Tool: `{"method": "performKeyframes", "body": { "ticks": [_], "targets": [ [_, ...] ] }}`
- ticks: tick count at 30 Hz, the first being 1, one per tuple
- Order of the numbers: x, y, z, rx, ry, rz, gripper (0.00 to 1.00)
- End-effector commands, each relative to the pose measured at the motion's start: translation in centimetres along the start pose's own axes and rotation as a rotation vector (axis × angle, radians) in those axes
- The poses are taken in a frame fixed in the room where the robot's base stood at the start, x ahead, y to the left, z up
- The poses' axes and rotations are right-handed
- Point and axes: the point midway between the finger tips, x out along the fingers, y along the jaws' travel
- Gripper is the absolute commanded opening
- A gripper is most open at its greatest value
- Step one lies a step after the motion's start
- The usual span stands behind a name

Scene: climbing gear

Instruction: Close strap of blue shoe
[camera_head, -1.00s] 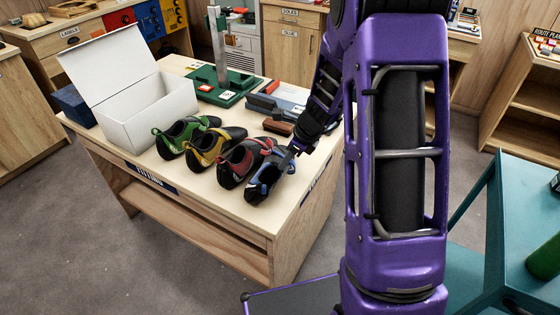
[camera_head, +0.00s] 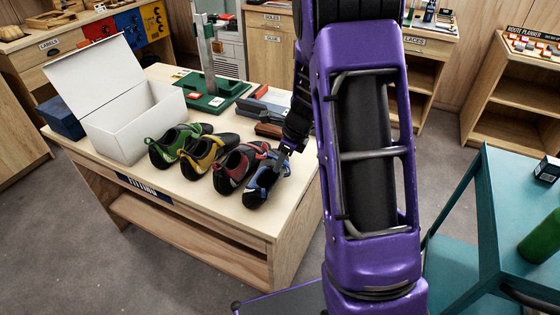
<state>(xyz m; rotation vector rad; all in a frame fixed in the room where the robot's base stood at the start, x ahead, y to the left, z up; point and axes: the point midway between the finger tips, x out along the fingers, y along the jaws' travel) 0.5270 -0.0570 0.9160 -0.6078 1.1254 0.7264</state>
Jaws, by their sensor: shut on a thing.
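The blue shoe (camera_head: 262,184) stands at the right end of a row of shoes near the front edge of the wooden fitting table (camera_head: 215,225). It is blue and black, with its opening upward. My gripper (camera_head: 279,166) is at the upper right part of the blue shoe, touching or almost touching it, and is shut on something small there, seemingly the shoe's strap. The fingertips and the strap are too small to see clearly, and my arm hides part of the area behind them.
A red shoe (camera_head: 237,167) stands close to the left of the blue one, then a yellow shoe (camera_head: 205,157) and a green shoe (camera_head: 175,144). An open white box (camera_head: 135,122) is at the back left. A green measuring stand (camera_head: 213,95) and a brown brush (camera_head: 269,130) lie behind.

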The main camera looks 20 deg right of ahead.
Motion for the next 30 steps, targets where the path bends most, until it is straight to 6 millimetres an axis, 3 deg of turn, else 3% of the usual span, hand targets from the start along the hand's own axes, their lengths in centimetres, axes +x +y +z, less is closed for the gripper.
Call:
{"method": "performKeyframes", "body": {
  "ticks": [3, 4, 9, 20, 26, 30],
  "targets": [
    [0.0, 0.0, 0.0, 0.001, 0.0, -0.001, 0.0],
    [0.0, 0.0, 0.0, 0.001, 0.0, -0.001, 0.33],
    [0.0, 0.0, 0.0, 0.001, 0.0, -0.001, 0.61],
    [-0.6, -0.1, 0.1, 0.0, -0.001, -0.002, 0.61],
    [-3.8, -0.1, 0.1, -0.002, -0.003, -0.004, 0.61],
    [-7.3, -0.1, 0.2, -0.002, -0.004, -0.006, 0.61]
  ]
}}
